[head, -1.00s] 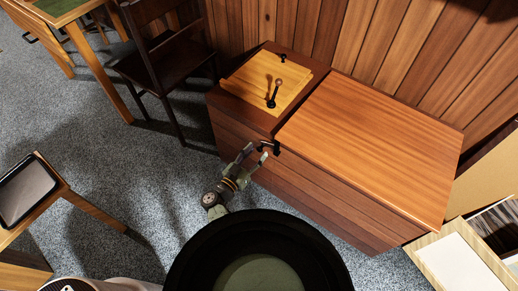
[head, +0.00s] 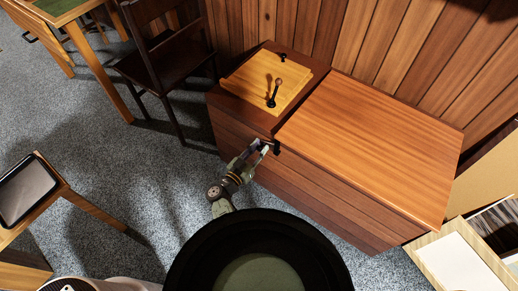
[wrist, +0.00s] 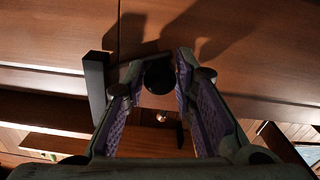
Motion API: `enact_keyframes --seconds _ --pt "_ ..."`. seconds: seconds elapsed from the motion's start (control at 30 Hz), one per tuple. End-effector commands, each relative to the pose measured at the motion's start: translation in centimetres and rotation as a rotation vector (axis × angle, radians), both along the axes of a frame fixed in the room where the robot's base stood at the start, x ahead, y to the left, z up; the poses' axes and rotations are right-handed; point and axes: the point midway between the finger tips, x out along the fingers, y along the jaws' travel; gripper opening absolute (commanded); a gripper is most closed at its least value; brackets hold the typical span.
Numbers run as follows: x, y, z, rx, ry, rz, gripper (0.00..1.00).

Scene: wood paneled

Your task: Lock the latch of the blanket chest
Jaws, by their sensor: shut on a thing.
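The blanket chest (head: 375,140) stands against the paneled wall, with its wide reddish-brown lid lying closed. A small black latch (head: 276,148) sits on the upper front edge, near the lid's left end. In the wrist view its round black knob (wrist: 159,76) shows between my fingertips, and a black upright bar (wrist: 95,85) stands just left of the fingers. My gripper (head: 264,147) is at the latch, its fingers closed in around the knob; it also shows in the wrist view (wrist: 158,80). How the latch's inner part sits is hidden.
A light wooden board (head: 262,80) with a black-handled piece (head: 273,93) lies on the chest's left end. A dark chair (head: 160,65) stands left of the chest. Carpet between is free.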

Motion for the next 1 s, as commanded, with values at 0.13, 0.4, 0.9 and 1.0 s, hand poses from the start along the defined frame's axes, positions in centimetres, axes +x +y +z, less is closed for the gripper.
enact_keyframes --seconds 0.13,0.4,0.9,1.0 --pt "-0.01 0.0 0.0 0.0 0.0 0.0 0.06" --pt "-0.02 -0.01 -0.01 0.0 0.0 0.0 0.0" --pt "-0.03 -0.14 0.12 0.128 -0.092 -0.003 0.0" --pt "-0.03 -0.2 0.04 0.217 -0.157 -0.004 0.0"
